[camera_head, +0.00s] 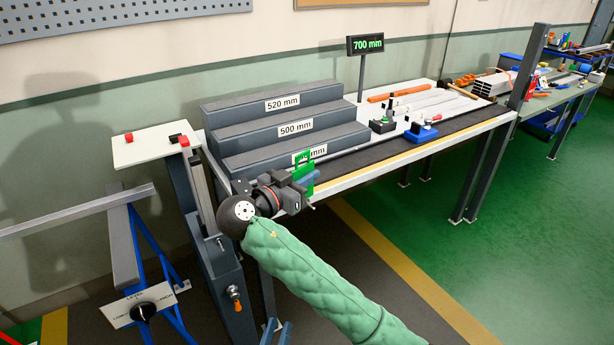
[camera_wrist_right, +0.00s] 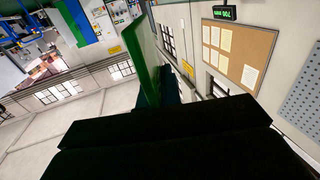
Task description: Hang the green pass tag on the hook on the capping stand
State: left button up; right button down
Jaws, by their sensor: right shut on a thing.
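The green pass tag (camera_head: 303,171) is gripped upright in my right gripper (camera_head: 300,182), in front of the grey steps. In the right wrist view the tag (camera_wrist_right: 142,62) rises edge-on from between the dark fingers (camera_wrist_right: 160,125). The dark grey capping stand (camera_head: 222,262) is left of my right gripper, beside a white shelf (camera_head: 150,148) with red and black caps. A small fitting with an orange end (camera_head: 236,301) is on its front; I cannot make out the hook surely.
The bench (camera_head: 375,168) carries grey steps (camera_head: 270,107) labelled with lengths, a blue fixture (camera_head: 421,132) and orange pieces. A "700 mm" display (camera_head: 365,44) stands behind. A blue-legged roller stand (camera_head: 123,245) is at left. The green floor (camera_head: 540,225) at right is open.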

pick_arm(q)
jog(key=s+a+f+m+g+y, duration=0.1)
jog(key=s+a+f+m+g, duration=0.1)
jog(key=s+f+g, duration=0.3)
jog(key=s+a+f+m+g+y, duration=0.2)
jog(key=s+f+g, duration=0.3)
jog(key=s+g, duration=0.5)
jog(key=g, duration=0.5)
jog(key=shift+s+f+m, duration=0.25)
jog(key=shift+s+m, duration=0.15)
pick_arm(e)
jog(key=shift+a, duration=0.1)
